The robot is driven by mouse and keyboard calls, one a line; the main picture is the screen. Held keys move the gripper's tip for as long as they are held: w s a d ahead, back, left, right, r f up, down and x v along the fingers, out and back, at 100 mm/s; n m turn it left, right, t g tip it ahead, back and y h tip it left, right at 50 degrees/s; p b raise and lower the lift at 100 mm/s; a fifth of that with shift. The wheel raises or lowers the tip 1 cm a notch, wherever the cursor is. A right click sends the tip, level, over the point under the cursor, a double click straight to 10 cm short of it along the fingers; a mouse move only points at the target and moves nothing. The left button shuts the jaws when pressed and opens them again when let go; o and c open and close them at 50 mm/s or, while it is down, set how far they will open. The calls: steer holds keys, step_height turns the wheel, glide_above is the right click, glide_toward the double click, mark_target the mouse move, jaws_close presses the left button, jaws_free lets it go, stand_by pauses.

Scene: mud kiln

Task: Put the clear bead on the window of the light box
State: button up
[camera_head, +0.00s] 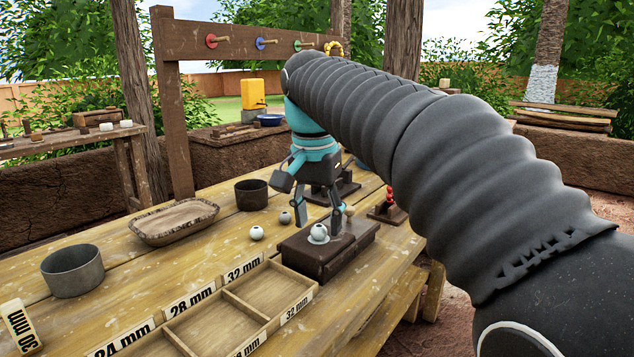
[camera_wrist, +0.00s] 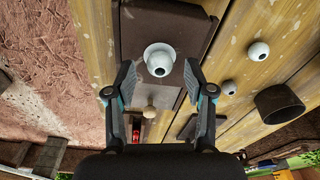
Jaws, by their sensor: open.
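The light box (camera_head: 338,258) is a dark wooden box on the table, with a pale round window on top. A whitish bead with a dark hole (camera_head: 319,233) sits on that window; it also shows in the wrist view (camera_wrist: 160,63), the pale window rim (camera_wrist: 148,51) around it. I cannot tell whether this bead is clear. My gripper (camera_head: 318,217) is open above the light box, pointing down. In the wrist view its fingers (camera_wrist: 160,78) stand either side of the bead, apart from it. Other pale beads (camera_head: 257,233) (camera_head: 285,217) lie on the table beside the box.
A divided sorting tray (camera_head: 262,312) with millimetre labels lies in front of the box. A grey metal cup (camera_head: 73,270), a shallow tray (camera_head: 173,222) and a dark cup (camera_head: 251,194) stand to the left. A wooden knob (camera_wrist: 150,108) is near the box's far end.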

step_height(320, 180, up, 11)
steer(key=s, duration=0.1)
steer(key=shift+a+f+p, duration=0.15)
steer(key=shift+a+p, duration=0.15)
steer(key=shift+p, duration=0.1)
steer(key=shift+s+d, duration=0.1)
steer(key=shift+s, duration=0.05)
steer(key=s+d+f+n+t, duration=0.1)
steer(key=s+d+f, duration=0.4)
steer(key=f, duration=0.4)
steer(key=s+d+f+n+t, duration=0.2)
steer(key=s+d+f, duration=0.3)
steer(key=s+f, duration=0.3)
steer(key=s+d+f+n+t, duration=0.1)
steer(key=s+d+f, duration=0.4)
steer(key=f, duration=0.6)
steer(key=shift+s+n+y, duration=0.3)
steer(key=shift+s+n, duration=0.3)
steer(key=shift+s, duration=0.05)
steer(key=shift+d, duration=0.1)
